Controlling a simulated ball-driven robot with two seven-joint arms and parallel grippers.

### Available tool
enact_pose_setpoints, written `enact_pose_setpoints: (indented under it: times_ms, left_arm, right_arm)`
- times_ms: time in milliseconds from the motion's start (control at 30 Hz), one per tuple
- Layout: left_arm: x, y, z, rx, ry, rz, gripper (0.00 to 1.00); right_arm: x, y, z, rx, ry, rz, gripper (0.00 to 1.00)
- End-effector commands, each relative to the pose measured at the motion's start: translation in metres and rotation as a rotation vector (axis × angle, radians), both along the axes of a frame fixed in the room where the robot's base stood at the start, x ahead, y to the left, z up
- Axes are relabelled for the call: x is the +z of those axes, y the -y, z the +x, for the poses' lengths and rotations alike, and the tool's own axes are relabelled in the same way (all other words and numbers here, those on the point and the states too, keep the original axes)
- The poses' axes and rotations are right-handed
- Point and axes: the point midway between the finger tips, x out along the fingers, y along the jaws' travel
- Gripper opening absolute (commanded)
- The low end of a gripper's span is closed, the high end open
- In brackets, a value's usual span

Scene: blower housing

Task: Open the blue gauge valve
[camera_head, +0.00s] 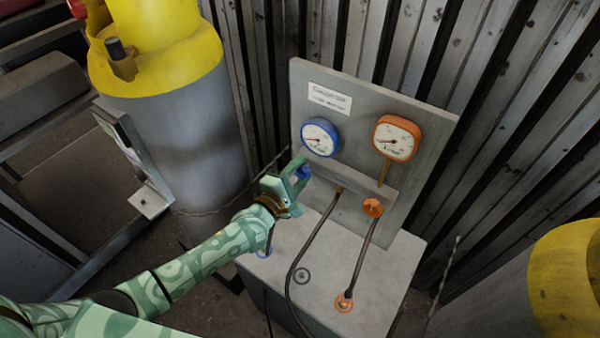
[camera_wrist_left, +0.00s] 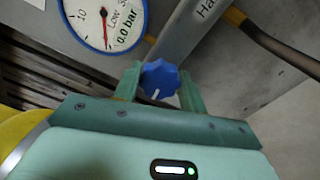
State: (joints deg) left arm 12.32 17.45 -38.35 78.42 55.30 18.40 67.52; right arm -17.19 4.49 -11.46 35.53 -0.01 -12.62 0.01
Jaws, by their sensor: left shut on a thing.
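The blue valve knob (camera_wrist_left: 160,80) sits between the two fingers of my left gripper (camera_wrist_left: 164,88) in the left wrist view. It has a lobed rim and a white mark on its face. In the head view my left gripper (camera_head: 297,177) reaches in from the left and is shut on the knob, of which a small blue part (camera_head: 303,173) shows. The blue-rimmed gauge (camera_head: 320,138) is just above the knob on the grey panel (camera_head: 345,84). In the wrist view this gauge (camera_wrist_left: 104,18) reads about 0.0 bar. My right gripper is not in view.
An orange gauge (camera_head: 396,138) and an orange knob (camera_head: 373,207) are right of the blue pair. Dark hoses (camera_head: 292,270) run down to the grey box (camera_head: 325,251). Yellow-topped cylinders stand left (camera_head: 160,50) and right (camera_head: 565,270). A corrugated wall is behind.

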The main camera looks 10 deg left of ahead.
Motion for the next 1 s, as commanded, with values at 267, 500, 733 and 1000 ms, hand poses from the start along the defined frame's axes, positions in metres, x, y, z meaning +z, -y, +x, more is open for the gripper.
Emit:
enact_pose_setpoints:
  times_ms: [267, 500, 733, 1000]
  left_arm:
    - [-0.0023, -0.0004, -0.0006, 0.0, -0.049, -0.11, 0.19]
    - [-0.0022, -0.0004, -0.0007, -0.001, -0.065, -0.146, 0.19]
    - [-0.0021, -0.0003, -0.0008, -0.001, -0.067, -0.15, 0.19]
    - [-0.002, -0.0003, -0.0009, -0.001, -0.066, -0.15, 0.63]
  right_arm:
    - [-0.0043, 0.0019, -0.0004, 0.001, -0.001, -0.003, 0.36]
    - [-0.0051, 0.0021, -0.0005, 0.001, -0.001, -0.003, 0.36]
    - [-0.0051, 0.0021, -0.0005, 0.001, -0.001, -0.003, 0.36]
    - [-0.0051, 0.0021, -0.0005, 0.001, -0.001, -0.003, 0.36]
